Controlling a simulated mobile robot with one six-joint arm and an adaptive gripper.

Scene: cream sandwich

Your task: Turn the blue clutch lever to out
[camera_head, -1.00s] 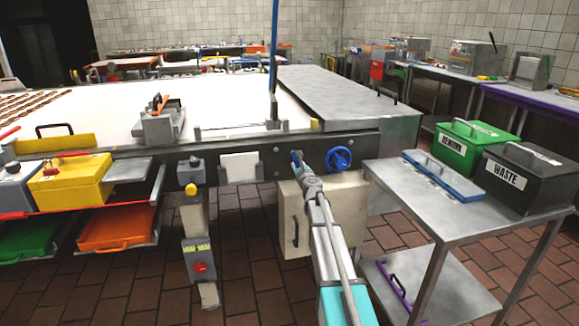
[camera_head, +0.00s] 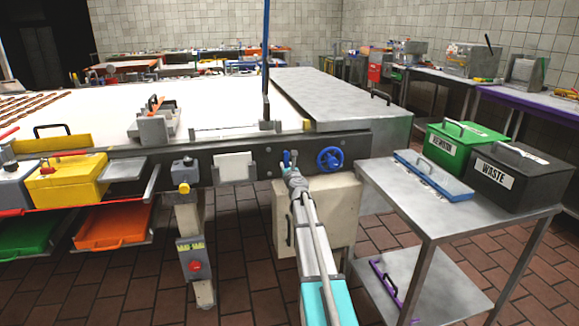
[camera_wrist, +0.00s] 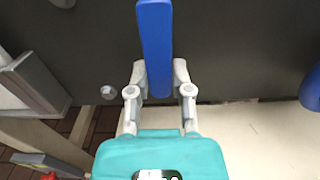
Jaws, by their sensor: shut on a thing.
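The blue clutch lever (camera_head: 286,157) stands on the dark side rail of the conveyor table, left of a blue handwheel (camera_head: 329,159). In the wrist view the lever (camera_wrist: 155,40) is a long blue bar, almost upright, with its lower end between my fingers. My gripper (camera_head: 291,170) is at the lever, and its two grey fingers are shut on it, one on each side (camera_wrist: 159,88). My gripper hides part of the lever and its pivot in the head view. I see no readable in or out mark near it.
The handwheel's edge shows at the right of the wrist view (camera_wrist: 311,90). A pale cabinet (camera_head: 335,215) is below the rail. A white plate (camera_head: 234,168) is on the rail to the left. A steel cart (camera_head: 400,190) with lidded bins stands close on the right.

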